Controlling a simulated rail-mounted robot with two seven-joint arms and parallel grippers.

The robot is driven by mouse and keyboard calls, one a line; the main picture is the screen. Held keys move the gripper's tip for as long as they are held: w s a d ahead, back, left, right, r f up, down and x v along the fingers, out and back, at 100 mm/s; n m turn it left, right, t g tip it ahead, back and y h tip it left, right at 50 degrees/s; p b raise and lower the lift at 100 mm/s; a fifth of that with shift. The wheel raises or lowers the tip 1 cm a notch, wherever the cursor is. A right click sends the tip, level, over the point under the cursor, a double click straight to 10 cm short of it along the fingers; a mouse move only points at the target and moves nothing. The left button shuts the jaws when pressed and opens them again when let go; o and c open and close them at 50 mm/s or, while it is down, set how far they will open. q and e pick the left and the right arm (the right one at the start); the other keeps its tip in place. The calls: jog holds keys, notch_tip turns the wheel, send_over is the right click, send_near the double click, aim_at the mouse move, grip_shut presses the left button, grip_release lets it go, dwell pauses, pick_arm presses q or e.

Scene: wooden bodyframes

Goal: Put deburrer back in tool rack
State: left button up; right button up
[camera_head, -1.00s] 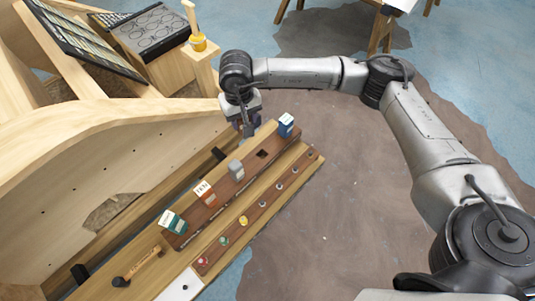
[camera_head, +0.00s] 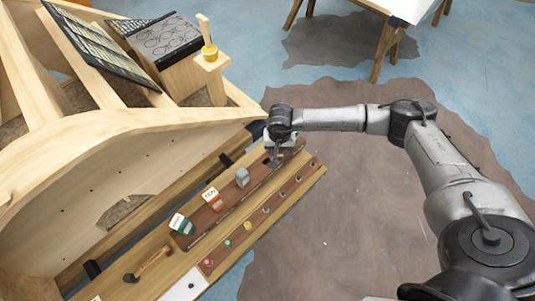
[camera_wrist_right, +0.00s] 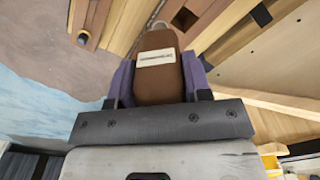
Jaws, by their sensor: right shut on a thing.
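The deburrer (camera_wrist_right: 158,86) appears to be the brown piece with a pale label held between the purple finger pads of my right gripper (camera_wrist_right: 157,80) in the wrist view. In the head view my right gripper (camera_head: 274,158) is over the far end of the brown tool rack (camera_head: 229,196), hiding that end. The held piece is too hidden there to see whether it touches the rack. Several coloured blocks stand in the rack: green (camera_head: 181,224), orange-white (camera_head: 212,199) and grey (camera_head: 242,178). My left gripper is out of view.
A lower strip with small coloured pieces (camera_head: 248,225) runs alongside the rack. A wooden-handled hammer (camera_head: 150,264) lies at the near end. The large curved wooden frame (camera_head: 120,150) borders the left. The floor to the right is open.

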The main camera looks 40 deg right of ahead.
jog(key=w+a+f, duration=0.1)
jog(key=w+f, duration=0.2)
jog(key=f, duration=0.3)
jog(key=shift+w+a+f, duration=0.25)
jog(key=shift+w+a, duration=0.05)
jog(key=shift+w, duration=0.05)
jog(key=shift+f, duration=0.1)
jog(key=shift+f+b, duration=0.25)
jog(key=shift+b, duration=0.2)
jog(key=o, duration=1.1)
jog(key=shift+r, duration=0.1)
